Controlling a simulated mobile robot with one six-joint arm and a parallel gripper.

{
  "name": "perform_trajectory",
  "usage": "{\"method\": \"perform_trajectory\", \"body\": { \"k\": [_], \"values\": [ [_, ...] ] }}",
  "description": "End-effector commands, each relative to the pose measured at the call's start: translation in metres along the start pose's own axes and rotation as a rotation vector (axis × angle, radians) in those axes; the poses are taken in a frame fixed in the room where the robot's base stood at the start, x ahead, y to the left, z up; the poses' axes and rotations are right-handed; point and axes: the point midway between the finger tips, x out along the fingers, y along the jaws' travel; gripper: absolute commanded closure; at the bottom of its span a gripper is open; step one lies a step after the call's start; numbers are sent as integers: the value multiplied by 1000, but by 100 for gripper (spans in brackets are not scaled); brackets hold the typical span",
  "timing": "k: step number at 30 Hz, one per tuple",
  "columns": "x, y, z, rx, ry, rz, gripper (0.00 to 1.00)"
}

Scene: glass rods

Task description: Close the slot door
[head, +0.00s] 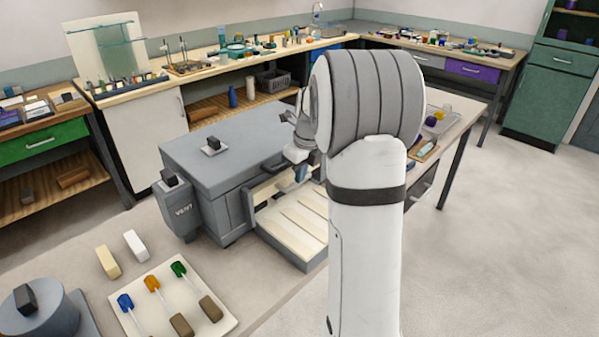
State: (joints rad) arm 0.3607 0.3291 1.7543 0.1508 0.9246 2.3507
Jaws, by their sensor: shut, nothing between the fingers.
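A grey box-shaped furnace (215,150) stands on the near bench, with a small black knob on its top. Its front has a low, wide slot with a cream lining (268,186), and the slot is open at least on the part I see. A dark bar handle (286,158) shows at the upper front edge; I cannot tell for sure which panel is the slot door. A cream slatted ledge (290,220) lies in front of the slot. My gripper (301,172) is shut and empty, close to the slot's right part. My arm hides much of that side.
A grey vent box (178,205) is fixed at the furnace's left. A white tray (200,322) with blue, orange and green-tipped rods lies at the front, beside two pale blocks. A tray (440,122) of small items sits behind my arm. Open floor lies right.

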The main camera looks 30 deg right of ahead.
Motion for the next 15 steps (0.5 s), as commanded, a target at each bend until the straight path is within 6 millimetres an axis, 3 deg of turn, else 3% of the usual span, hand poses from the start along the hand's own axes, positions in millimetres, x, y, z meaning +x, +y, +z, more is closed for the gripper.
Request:
{"method": "perform_trajectory", "body": {
  "k": [6, 15],
  "values": [
    [42, 1, -8, 0, 3, 3, 100],
    [49, 1, -10, -1, 7, 5, 100]
  ]
}}
